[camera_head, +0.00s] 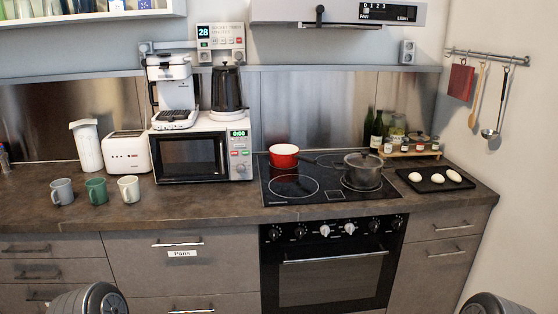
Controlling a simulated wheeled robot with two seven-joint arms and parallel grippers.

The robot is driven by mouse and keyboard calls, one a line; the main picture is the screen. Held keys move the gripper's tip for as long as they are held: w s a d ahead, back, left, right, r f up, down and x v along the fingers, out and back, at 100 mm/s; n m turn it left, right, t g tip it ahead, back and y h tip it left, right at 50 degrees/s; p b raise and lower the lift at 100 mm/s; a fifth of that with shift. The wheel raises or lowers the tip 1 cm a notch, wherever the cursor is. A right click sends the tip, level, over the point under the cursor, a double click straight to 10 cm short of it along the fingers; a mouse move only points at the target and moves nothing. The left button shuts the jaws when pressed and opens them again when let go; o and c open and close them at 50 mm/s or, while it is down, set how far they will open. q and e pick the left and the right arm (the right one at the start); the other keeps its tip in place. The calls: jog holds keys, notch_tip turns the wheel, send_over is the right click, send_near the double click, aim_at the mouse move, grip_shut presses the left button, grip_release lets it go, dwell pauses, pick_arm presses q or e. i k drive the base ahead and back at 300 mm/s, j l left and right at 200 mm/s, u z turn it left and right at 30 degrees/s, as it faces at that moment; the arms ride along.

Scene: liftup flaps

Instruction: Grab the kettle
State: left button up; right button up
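A black kettle (227,89) stands upright on top of the microwave (188,155), to the right of a white coffee machine (173,92). Its far side is hidden. A part of my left arm shows at the bottom left edge and a part of my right arm at the bottom right corner. Neither gripper's fingers are in view. Both arm parts are low in front of the counter, well apart from the kettle.
The counter (225,210) holds several mugs (95,191), a white toaster (127,152) and a white pitcher (87,145) at left. A red pot (284,156) and a grey pot (363,170) stand on the stove. A shelf edge (330,68) and hood (340,12) are above.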

aim_at(226, 95)
jog(key=i, duration=1.4)
jog(key=u, duration=0.9)
